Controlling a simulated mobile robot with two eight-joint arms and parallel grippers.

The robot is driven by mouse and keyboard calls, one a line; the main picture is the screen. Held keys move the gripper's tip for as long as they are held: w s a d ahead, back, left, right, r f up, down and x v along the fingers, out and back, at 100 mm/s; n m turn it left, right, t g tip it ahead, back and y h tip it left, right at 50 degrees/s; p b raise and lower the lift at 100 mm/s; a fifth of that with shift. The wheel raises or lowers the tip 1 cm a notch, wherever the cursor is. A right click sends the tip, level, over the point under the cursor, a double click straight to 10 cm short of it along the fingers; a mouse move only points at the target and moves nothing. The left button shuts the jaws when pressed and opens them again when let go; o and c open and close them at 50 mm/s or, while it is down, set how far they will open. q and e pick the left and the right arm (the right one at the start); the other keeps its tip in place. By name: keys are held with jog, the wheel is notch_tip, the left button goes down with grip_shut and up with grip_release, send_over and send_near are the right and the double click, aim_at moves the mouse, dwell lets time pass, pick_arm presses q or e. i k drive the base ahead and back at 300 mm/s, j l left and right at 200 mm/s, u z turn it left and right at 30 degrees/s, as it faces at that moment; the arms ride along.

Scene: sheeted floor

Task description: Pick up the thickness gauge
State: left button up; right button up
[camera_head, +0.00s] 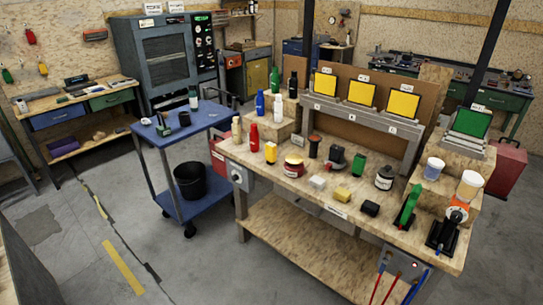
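A device with a round white and orange dial (456,215) on a black base stands at the right front corner of the wooden workbench (300,205). It looks like the thickness gauge, but it is too small to be sure. A green tool on a black stand (408,206) is just left of it. Neither of my grippers is in view.
A shelf with yellow panels (362,93) stands behind. A blue cart (206,117) is left of the bench. Grey floor lies open at front left.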

aim_at(270, 148)
jog(key=i+j+z, duration=0.35)
jog(key=i+j, duration=0.4)
jog(key=i, duration=0.2)
jog(key=i+j+z, duration=0.4)
jog(key=i+j, duration=0.45)
jog(key=j, duration=0.1)
